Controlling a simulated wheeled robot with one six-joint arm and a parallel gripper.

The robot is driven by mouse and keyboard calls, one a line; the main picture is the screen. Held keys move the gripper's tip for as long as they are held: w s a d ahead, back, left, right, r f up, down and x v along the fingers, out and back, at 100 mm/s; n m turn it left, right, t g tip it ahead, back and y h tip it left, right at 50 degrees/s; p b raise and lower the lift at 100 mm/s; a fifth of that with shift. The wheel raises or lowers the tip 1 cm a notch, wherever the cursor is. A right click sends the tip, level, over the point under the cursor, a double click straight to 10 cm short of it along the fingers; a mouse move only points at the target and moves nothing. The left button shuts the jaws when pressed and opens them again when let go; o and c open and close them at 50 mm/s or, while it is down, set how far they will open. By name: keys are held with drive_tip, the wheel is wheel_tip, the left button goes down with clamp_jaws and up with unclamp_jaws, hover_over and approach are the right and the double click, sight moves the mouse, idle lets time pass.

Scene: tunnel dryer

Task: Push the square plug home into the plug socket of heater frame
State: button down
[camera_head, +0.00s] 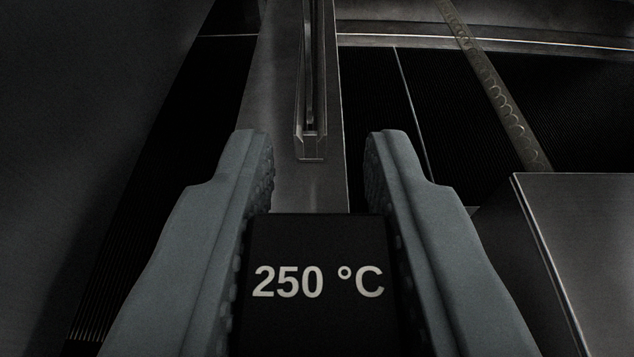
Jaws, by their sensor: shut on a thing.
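My gripper (320,150) has its two grey fingers on either side of a black square plug (318,250) marked "250 °C". The ribbed finger pads press on its left and right sides. The plug sits back between the fingers, and their tips reach past it. Its lower part runs out of the picture. Beyond the tips, a grey metal bar (275,110) runs away from me and carries a narrow upright channel (311,145) with a squared near end. I cannot tell whether this is part of the heater frame. No plug socket can be clearly made out.
A metal box (585,230) with a sharp edge stands close on the right. A dark wall (80,130) fills the left. Dark ribbed panels (375,120) lie beyond, crossed by a perforated strip (495,85). The scene is dim.

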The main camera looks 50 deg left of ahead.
sight(318, 283)
drive_tip(key=shift+f, duration=1.45)
drive_tip(key=shift+f, duration=1.4)
idle(0.6)
drive_tip(key=c, duration=1.1)
unclamp_jaws()
drive_tip(key=v, duration=1.7)
drive_tip(key=shift+s+d, duration=0.1)
